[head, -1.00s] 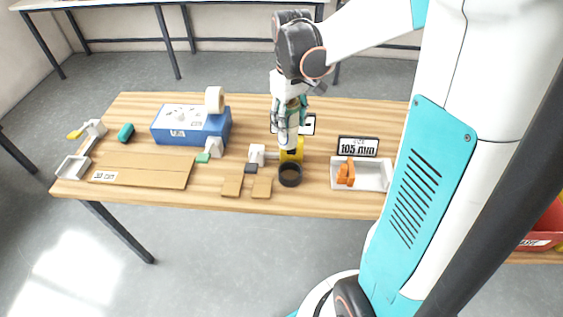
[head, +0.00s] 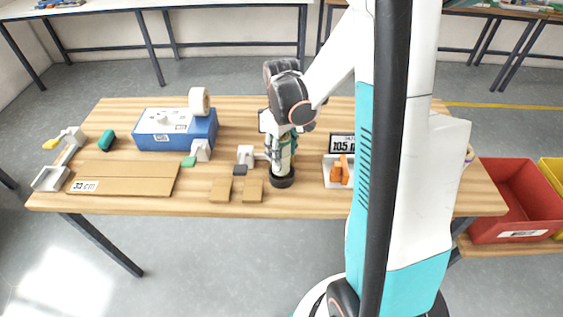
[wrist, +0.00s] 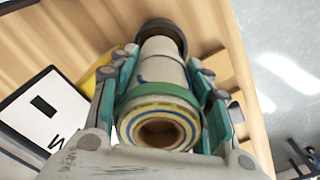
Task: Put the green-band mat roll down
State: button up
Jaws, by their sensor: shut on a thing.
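The green-band mat roll (wrist: 158,100) is a pale roll with a green band round its near end, seen nearly end-on in the wrist view. My gripper (wrist: 158,75) is shut on it, with a teal-lined finger on each side. In the head view the roll (head: 282,161) stands about upright below my gripper (head: 281,143). Its lower end is at a black ring-shaped holder (head: 282,183), which also shows in the wrist view (wrist: 164,30). I cannot tell whether the roll rests fully inside it.
A white clamp block (head: 245,154) and two brown pads (head: 221,189) lie left of the holder. A white tray (head: 329,170) with orange pieces and a "105 mm" sign (head: 342,144) are to the right. A blue box (head: 175,130) stands farther left. The table front edge is close.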

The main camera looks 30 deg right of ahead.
aim_at(282, 160)
jog(key=shift+f+b, duration=0.7)
jog(key=shift+f, duration=1.4)
jog(key=shift+f, duration=0.2)
jog(key=o, duration=1.2)
jog(key=shift+r, duration=0.1)
notch_tip(282, 160, up, 12)
jog(key=p, duration=0.3)
jog(key=shift+r+p, duration=0.15)
jog(key=shift+p, duration=0.25)
